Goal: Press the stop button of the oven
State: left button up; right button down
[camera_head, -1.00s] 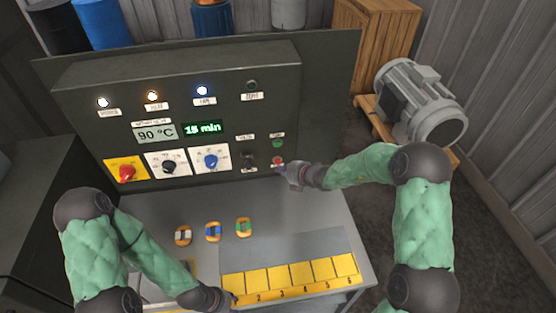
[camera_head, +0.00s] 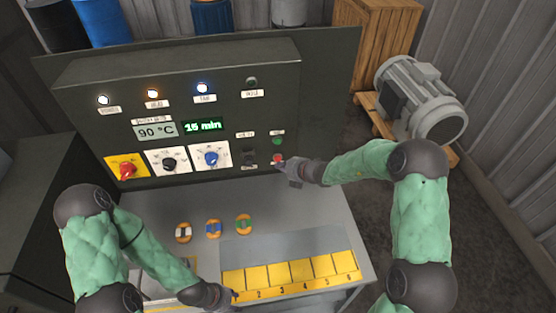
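The oven's control panel (camera_head: 110,138) stands at the back of the grey table. Its red button (camera_head: 277,158) is at the lower right, below a green button (camera_head: 277,141). I cannot read their small labels. My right gripper (camera_head: 283,167) is at the panel just below and right of the red button. Whether it touches the button cannot be told. Its fingers are too small to tell open from shut. My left gripper (camera_head: 232,296) is low over the front of the table, beside the yellow numbered strip, and its fingers are also unclear.
Three small ring-shaped parts, white (camera_head: 183,232), blue (camera_head: 213,229) and green (camera_head: 244,224), lie on the table (camera_head: 300,205). A yellow numbered strip (camera_head: 290,274) runs along the front. Knobs and lit lamps fill the panel's left. A grey motor (camera_head: 425,100) stands on a pallet at right.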

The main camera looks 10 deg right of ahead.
jog(key=shift+w, duration=0.15)
dwell(0.5)
jog(key=shift+w+p, duration=0.3)
jog(key=shift+w, duration=0.35)
dwell(0.6)
jog(key=shift+s, duration=0.1)
dwell(0.3)
jog(key=shift+s, duration=0.7)
jog(key=shift+b, duration=0.35)
jog(key=s+b, duration=0.2)
jog(key=s, duration=0.3)
